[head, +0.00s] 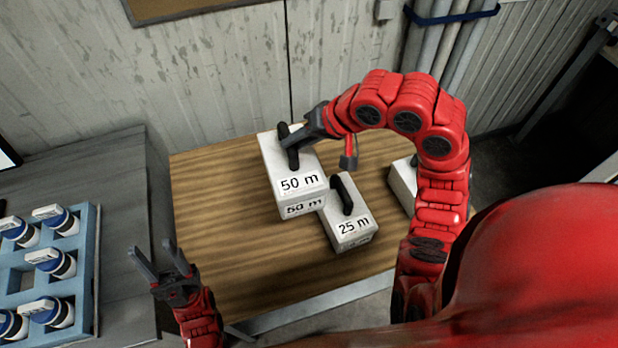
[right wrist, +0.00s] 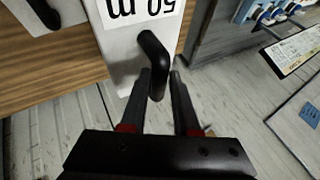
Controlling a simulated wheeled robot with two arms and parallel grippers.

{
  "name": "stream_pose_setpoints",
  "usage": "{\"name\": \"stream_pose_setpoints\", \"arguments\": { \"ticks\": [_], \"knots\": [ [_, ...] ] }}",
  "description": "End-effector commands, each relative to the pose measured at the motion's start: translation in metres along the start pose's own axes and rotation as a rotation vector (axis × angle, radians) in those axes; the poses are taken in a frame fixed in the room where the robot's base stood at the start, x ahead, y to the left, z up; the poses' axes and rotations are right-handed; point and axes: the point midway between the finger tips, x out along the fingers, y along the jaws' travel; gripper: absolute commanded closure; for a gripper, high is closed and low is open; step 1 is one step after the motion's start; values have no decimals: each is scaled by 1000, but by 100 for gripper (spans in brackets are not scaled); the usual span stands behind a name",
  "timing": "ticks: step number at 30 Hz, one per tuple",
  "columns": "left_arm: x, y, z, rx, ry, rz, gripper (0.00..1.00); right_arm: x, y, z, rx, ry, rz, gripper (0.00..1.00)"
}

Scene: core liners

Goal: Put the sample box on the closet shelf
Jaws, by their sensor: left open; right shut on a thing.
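A white box labelled "50 m" (head: 275,160) is at the back of the wooden table (head: 225,250). It has a black bar handle on top. My right gripper (head: 303,140) is shut on that handle; the right wrist view shows the fingers (right wrist: 160,85) on either side of it and the box's white face (right wrist: 118,45). Whether the box touches the table or is raised is hard to tell. A smaller white "25 m" box (head: 352,232) stands just right of it. My left gripper (head: 158,258) is open and empty left of the table. No closet shelf can be made out.
A third white box (head: 402,180) is partly hidden behind my right arm. A blue rack (head: 88,262) with several capped jars sits on a grey surface at left. A corrugated wall (head: 200,80) and pipes (head: 440,45) stand behind. The table's front left is clear.

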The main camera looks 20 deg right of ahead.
Motion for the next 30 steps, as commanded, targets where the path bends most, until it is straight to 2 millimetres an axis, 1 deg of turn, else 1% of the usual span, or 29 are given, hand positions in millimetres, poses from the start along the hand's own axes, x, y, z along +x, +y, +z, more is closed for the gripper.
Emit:
{"name": "stream_pose_setpoints", "arguments": {
  "ticks": [4, 12, 14, 18, 21, 26, 30],
  "knots": [
    [0, 0, 0, 0, 0, 0, 50, 17, 11, 9, 5, -4, -3, 100],
    [-8, 0, 1, 0, 0, 0, 50, 69, 45, 34, 6, -5, -5, 100],
    [-11, 0, 2, 0, 0, 0, 50, 78, 52, 38, 4, -3, -4, 100],
    [-3, 0, 0, 0, 0, 0, 50, 95, 64, 46, 1, -5, 1, 100],
    [-1, 0, 0, 0, 0, 0, 50, 102, 68, 48, -1, -3, 0, 100],
    [0, 0, 0, 0, 0, 0, 50, 109, 72, 50, -1, 0, -2, 100],
    [6, 0, -1, 0, 0, 0, 50, 121, 80, 57, 2, -6, 0, 100]
  ]
}}
